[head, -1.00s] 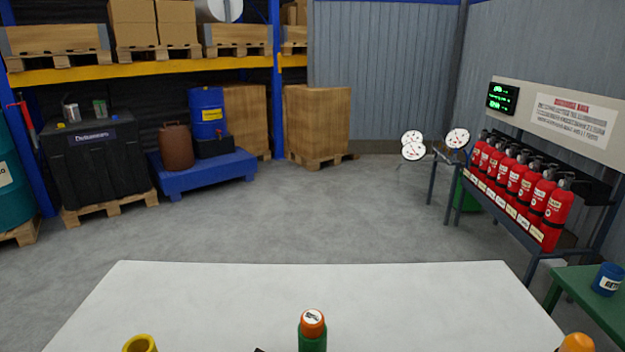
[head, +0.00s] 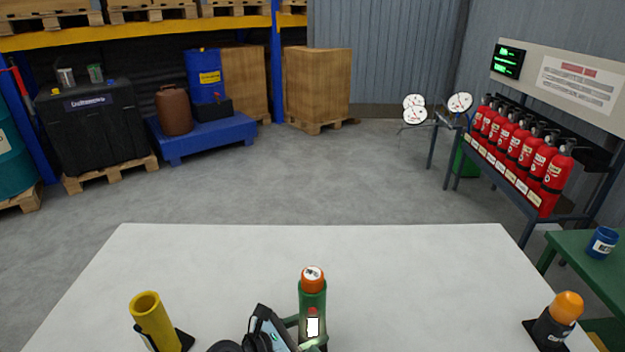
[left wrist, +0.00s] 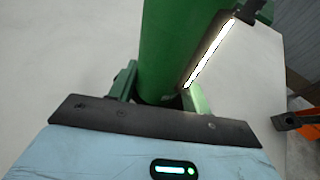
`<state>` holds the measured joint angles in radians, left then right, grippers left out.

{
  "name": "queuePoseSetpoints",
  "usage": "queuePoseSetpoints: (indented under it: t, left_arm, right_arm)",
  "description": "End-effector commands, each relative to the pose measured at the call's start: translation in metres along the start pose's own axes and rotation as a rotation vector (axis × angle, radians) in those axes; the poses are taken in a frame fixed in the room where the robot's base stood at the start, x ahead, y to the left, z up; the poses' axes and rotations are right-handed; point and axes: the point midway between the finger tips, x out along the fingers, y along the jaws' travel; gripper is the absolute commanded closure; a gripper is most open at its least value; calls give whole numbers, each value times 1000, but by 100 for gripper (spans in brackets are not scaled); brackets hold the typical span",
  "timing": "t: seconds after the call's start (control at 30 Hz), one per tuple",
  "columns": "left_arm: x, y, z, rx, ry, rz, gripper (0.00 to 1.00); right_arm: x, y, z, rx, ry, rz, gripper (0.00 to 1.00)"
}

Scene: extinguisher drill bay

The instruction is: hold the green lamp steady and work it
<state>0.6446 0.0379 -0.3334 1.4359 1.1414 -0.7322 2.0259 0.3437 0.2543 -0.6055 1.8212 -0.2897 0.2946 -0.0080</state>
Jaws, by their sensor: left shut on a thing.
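The green lamp (head: 313,295) stands upright at the near middle of the white table. It has a green body, an orange cap with a white round label, and a small red spot above a bright white panel. My left gripper (head: 308,339) reaches in from the left and is shut around its lower body. In the left wrist view the green lamp (left wrist: 165,45) fills the space between the fingers of my left gripper (left wrist: 160,94). A white strip on its side glows there. The lamp's bottom is hidden in the head view. My right gripper is not in view.
A yellow tube (head: 152,318) stands on a dark base to the left. A black lamp with an orange top (head: 558,318) stands at the right. The white table (head: 250,250) is clear behind them. A green side table (head: 590,275) holds a blue can (head: 602,242).

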Motion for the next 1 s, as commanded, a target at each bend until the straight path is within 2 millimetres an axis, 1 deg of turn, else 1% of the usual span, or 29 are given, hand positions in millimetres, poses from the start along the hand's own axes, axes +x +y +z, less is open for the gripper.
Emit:
queuePoseSetpoints:
  t: [0.1, 0.37, 0.4, 0.57, 0.87, 1.0]
  left_arm:
    - [0, 0, 0, 1, 1, 0, 72]
    - [0, 0, 0, 1, 1, 0, 72]
    - [0, 0, 0, 1, 1, 0, 48]
    - [0, 0, 0, 0, 0, 0, 27]
    - [-1, 0, 0, 0, 0, 0, 26]
    - [-10, 0, -1, 1, 0, 1, 26]
  right_arm:
    - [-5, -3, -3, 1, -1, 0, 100]
    - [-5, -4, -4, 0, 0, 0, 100]
    - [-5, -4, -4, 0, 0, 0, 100]
    - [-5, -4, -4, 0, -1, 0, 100]
    - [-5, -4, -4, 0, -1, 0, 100]
    - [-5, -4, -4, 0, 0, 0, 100]
